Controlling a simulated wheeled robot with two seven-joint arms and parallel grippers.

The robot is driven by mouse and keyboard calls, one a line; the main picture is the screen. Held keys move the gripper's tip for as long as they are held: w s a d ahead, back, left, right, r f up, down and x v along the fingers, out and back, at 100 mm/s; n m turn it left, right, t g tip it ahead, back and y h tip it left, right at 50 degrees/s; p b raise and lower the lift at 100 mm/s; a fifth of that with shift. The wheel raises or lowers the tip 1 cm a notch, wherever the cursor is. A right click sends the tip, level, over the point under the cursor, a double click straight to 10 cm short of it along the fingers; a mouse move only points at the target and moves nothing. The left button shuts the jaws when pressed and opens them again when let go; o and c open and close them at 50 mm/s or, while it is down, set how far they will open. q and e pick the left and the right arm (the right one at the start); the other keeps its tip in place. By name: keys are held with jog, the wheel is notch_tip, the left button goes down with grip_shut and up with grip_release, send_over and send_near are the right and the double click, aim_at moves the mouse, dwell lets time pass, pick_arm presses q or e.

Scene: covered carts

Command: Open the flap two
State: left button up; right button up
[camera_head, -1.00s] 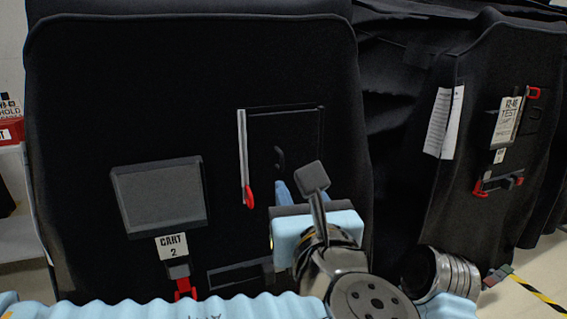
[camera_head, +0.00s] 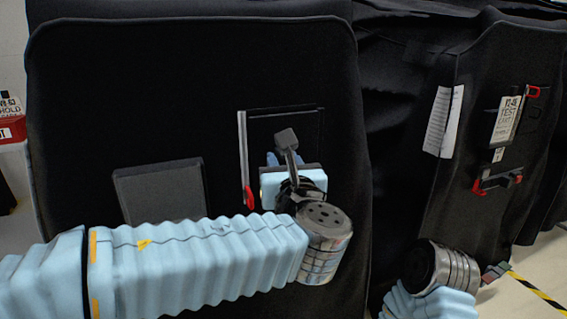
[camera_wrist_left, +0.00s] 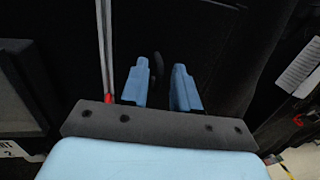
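The black cover of cart 2 (camera_head: 90,90) fills the left and middle of the head view. The rectangular flap (camera_head: 300,120) has a pale strip (camera_head: 242,150) along its left edge, ending in a red pull (camera_head: 249,197). My left gripper (camera_head: 285,158) is in front of the flap and hides its lower part. In the left wrist view my left gripper (camera_wrist_left: 160,86) has its two blue fingers apart. A dark curved handle (camera_wrist_left: 157,64) shows between them, close to the left finger; whether they touch cannot be told. My right gripper is not in view.
A grey panel (camera_head: 158,190) is on the cover at left, partly behind my left arm. A second covered cart (camera_head: 480,140) with a paper sheet (camera_head: 443,120) and red-ended latches stands at right. Yellow-black tape (camera_head: 535,292) marks the floor.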

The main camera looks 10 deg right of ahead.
pick_arm(q)
grip_shut()
dwell(1.2)
